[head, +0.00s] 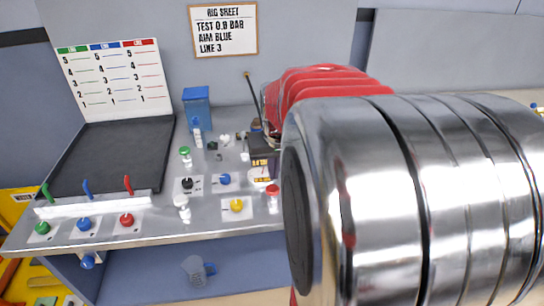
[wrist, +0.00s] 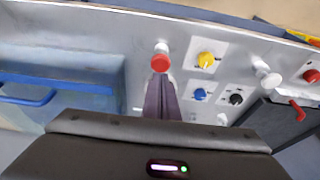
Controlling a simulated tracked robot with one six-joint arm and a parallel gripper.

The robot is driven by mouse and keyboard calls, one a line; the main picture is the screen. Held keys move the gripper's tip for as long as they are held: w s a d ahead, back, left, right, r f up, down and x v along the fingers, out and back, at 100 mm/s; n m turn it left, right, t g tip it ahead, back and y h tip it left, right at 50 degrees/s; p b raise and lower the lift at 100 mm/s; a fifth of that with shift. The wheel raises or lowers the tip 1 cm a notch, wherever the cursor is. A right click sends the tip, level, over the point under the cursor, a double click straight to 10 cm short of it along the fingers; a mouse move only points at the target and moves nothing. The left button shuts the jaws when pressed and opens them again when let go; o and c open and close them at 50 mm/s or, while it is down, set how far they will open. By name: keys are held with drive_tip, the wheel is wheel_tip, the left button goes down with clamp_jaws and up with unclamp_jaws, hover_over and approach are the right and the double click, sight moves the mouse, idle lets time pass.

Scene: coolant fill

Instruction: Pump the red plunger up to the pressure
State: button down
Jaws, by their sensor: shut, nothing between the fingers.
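The red plunger (head: 272,189) stands on a pale post near the front edge of the grey bench, beside the large metal arm link. In the wrist view its red cap (wrist: 160,62) is just beyond my fingertips. My gripper (wrist: 161,80) is shut with nothing held, its dark fingers pointing at the cap. They overlap its near edge in the picture; I cannot tell whether they touch. In the head view my arm hides much of the bench's right side. A gauge board (head: 112,78) has green, blue and red columns with numbered marks.
A rig sheet (head: 224,30) reads "AIM BLUE, LINE 3"; its test figure is hard to read. A yellow knob (head: 236,205), blue knob (head: 225,179) and black knob (head: 187,184) stand close by. Coloured levers (head: 87,188) and a blue box (head: 197,107) are further left.

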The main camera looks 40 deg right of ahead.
drive_tip(key=v, duration=0.6)
drive_tip(key=shift+a+r, duration=0.1)
drive_tip(key=shift+r, duration=0.1)
idle(1.1)
drive_tip(key=s+a+n+t+y, duration=0.1)
drive_tip(key=s+a+n, duration=0.2)
drive_tip(key=a, duration=0.9)
drive_tip(key=s+a+f+n+t+y, duration=0.1)
drive_tip(key=s+a+n, duration=0.2)
drive_tip(key=a, duration=1)
drive_tip(key=shift+s+a+f+n+t, duration=0.25)
drive_tip(key=shift+s+n+t, duration=0.15)
drive_tip(key=shift+s, duration=0.25)
